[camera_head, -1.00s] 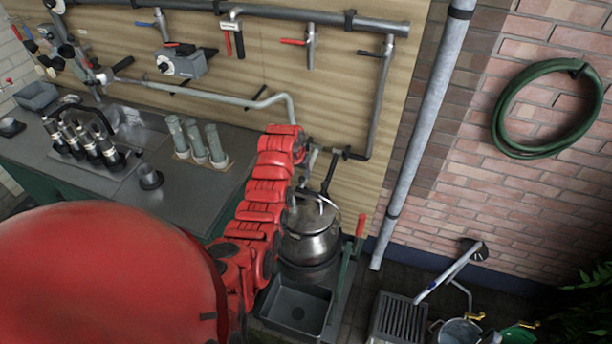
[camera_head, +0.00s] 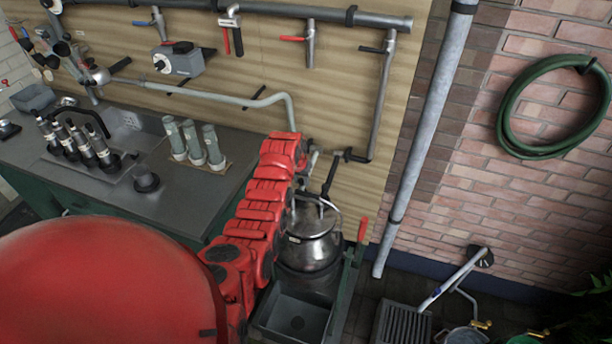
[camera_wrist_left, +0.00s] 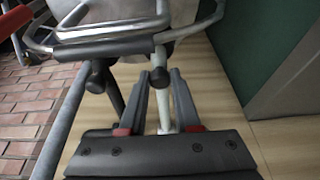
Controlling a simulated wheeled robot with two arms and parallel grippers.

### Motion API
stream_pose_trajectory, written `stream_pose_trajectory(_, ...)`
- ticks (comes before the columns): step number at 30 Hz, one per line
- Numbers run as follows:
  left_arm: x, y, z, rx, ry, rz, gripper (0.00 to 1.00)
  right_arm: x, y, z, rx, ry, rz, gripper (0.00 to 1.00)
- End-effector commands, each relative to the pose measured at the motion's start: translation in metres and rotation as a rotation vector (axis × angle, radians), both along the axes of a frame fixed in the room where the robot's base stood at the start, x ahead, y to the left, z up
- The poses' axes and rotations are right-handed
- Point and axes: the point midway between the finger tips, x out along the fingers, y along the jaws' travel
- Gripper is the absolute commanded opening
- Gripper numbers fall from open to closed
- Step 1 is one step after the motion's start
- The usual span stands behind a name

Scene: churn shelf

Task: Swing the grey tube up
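My left gripper (camera_wrist_left: 160,78) shows in the left wrist view with two dark fingers apart, one on each side of a thin light-grey tube (camera_wrist_left: 164,108). A black knob lies between the fingertips. I cannot tell whether either finger touches the tube. In the head view, my red left arm reaches to the wooden board just above a steel churn (camera_head: 312,243) and mostly hides the gripper (camera_head: 312,162). The churn's handle and lid (camera_wrist_left: 110,35) fill the top of the wrist view. My right gripper is not in view.
A grey-green pipe (camera_head: 225,97) bends down on the board behind my arm. A thick grey downpipe (camera_head: 428,125) stands to the right. A sink (camera_head: 292,315), a red-handled lever (camera_head: 362,229) and a counter (camera_head: 190,195) are close by. A green hose hangs on the brick wall.

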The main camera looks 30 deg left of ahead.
Motion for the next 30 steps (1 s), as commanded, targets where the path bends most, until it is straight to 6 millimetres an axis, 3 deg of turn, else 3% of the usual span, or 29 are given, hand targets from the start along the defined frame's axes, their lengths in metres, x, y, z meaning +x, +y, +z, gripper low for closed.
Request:
stream_pose_trajectory(3,0.0,0.0,0.0,0.0,0.0,0.0,0.0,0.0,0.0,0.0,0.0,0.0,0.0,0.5)
stream_pose_trajectory(21,0.004,0.0,0.032,0.001,-0.003,-0.001,0.0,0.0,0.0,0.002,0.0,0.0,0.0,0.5)
stream_pose_trajectory(30,0.004,0.0,0.034,0.0,-0.003,-0.001,0.0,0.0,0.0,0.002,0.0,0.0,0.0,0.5)
